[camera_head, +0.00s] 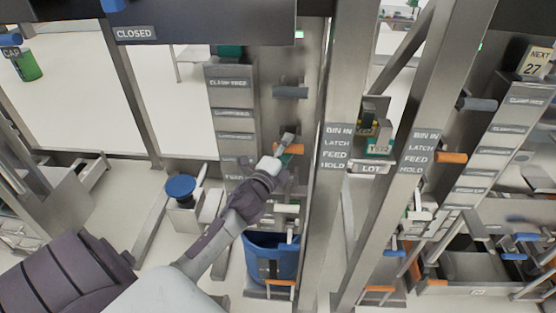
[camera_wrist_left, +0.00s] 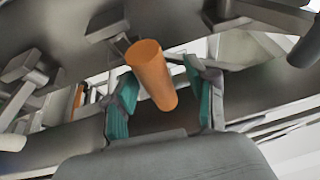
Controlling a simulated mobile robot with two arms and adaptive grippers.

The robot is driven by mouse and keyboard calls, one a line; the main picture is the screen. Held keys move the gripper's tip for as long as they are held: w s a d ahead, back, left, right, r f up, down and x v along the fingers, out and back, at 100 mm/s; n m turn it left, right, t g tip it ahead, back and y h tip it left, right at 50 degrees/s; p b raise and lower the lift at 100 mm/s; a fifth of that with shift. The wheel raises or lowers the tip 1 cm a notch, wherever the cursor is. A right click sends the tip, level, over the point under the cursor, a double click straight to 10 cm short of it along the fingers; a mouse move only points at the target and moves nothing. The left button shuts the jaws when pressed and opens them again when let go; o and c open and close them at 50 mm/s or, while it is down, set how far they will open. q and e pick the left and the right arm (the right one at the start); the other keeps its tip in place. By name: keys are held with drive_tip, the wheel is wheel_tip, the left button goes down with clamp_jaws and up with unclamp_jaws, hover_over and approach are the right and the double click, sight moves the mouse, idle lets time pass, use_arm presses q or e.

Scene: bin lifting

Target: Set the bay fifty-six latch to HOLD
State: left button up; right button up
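An orange latch handle (camera_head: 292,149) sticks out of the steel column, left of a label plate (camera_head: 335,148) reading BIN IN, LATCH, FEED, HOLD. The handle is about level with the middle lines of the plate. My left gripper (camera_head: 285,150) is at this handle and partly covers it. In the left wrist view the orange handle (camera_wrist_left: 152,75) stands between the two teal-padded fingers (camera_wrist_left: 162,92), with a gap on both sides. The gripper is open. No bay number fifty-six is readable here. My right gripper is not in view.
A blue bin (camera_head: 272,258) stands below my left gripper. A grey peg (camera_head: 290,92) juts out above the handle. A second orange handle (camera_head: 451,157) sits by a like plate (camera_head: 418,152) at the right. Steel uprights stand close to the gripper's right.

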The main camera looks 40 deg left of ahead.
use_arm(q)
drive_tip(key=s+d, duration=0.1)
drive_tip(key=s, duration=1)
drive_tip(key=shift+d+f, duration=0.35)
